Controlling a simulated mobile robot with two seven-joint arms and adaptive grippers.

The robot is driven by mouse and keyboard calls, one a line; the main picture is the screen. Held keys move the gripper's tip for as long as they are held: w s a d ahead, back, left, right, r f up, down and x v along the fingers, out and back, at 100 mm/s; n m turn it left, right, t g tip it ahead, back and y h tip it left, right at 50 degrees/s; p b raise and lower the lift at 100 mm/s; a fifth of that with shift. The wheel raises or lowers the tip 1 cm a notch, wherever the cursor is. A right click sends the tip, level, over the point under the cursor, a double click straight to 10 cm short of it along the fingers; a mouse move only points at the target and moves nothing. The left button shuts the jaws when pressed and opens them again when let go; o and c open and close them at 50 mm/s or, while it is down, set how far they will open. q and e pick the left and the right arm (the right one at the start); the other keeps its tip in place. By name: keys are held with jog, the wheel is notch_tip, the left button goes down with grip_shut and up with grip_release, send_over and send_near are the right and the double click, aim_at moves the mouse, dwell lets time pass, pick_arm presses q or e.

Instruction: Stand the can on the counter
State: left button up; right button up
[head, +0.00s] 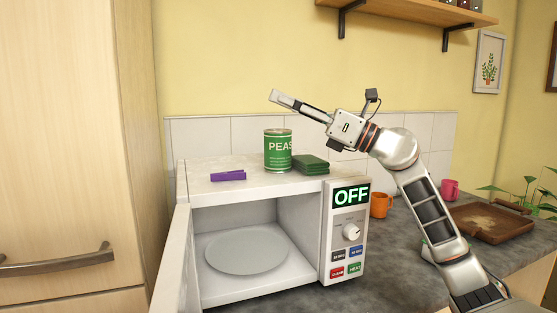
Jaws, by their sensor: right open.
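The can (278,151) is green, labelled PEAS, and stands upright on top of the white microwave (225,186). The counter (390,260) is dark grey and runs in front of and to the right of the microwave. My right gripper (275,98) is in the air above the can, apart from it, pointing left with nothing seen in it. It is open, though its fingers overlap from this angle. My left gripper is not in view.
A purple object (228,176) and green sponge-like blocks (311,164) flank the can. The microwave door (172,255) is open, with a plate (246,252) inside. Orange mug (380,205), pink mug (450,189) and brown tray (490,223) stand to the right.

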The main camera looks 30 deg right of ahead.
aim_at(279, 130)
jog(key=d+f+h, duration=0.2)
jog(key=w+d+f+g+h, duration=0.1)
jog(key=d+f, duration=0.2)
jog(key=w+d+f+h+b, duration=0.1)
jog(key=d+f+h, duration=0.1)
jog(key=shift+w+d+f+g+h, duration=0.2)
jog(key=shift+f+g+h, duration=0.1)
jog(key=shift+f+g, duration=0.1)
jog(key=shift+w, duration=0.15)
jog(key=p+x, duration=0.1)
jog(key=x, duration=0.2)
jog(key=p+x, duration=0.1)
jog(key=x, duration=0.3)
jog(key=shift+a+r, duration=0.1)
jog(key=shift+a, duration=0.2)
jog(key=shift+w+a, duration=0.1)
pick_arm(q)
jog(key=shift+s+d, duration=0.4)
pick_arm(e)
jog(key=shift+c, duration=0.4)
